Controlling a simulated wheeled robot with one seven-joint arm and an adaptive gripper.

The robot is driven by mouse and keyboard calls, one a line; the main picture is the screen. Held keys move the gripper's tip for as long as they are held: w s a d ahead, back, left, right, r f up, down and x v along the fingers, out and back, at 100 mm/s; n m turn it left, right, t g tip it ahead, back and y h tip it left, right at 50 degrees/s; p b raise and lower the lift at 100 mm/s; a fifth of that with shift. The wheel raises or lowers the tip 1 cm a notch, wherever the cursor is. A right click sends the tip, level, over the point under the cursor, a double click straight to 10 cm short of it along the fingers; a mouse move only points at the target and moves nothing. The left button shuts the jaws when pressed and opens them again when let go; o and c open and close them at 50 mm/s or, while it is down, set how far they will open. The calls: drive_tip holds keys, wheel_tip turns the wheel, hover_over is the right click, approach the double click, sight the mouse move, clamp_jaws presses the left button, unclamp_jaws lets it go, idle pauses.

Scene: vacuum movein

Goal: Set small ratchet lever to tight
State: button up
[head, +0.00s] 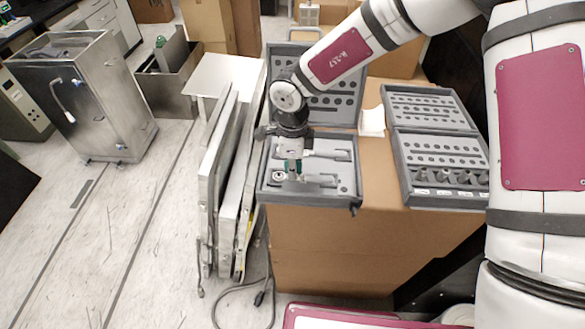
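An open grey tool case (349,196) lies on a cardboard box, its lid raised at the back. Two ratchet-like tools lie in its foam: a rear one (328,155) and a front one (322,181). I cannot tell for sure which is the small ratchet, and their levers are too small to read. My gripper (293,169) points down over the left half of the case, fingertips close to the front tool's left end. Whether it touches or holds anything, and how wide it is open, cannot be made out. A round piece (279,176) sits just left of the fingers.
A second open grey case (446,200) with several sockets lies to the right on the cardboard box (370,250). Flat panels (228,190) lean upright against the box's left side. A steel cart (85,95) stands farther left, with clear floor between.

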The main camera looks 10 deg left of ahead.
drive_tip(key=shift+o, duration=1.3)
wheel_tip(320, 180, up, 12)
drive_tip(key=shift+w, duration=0.1)
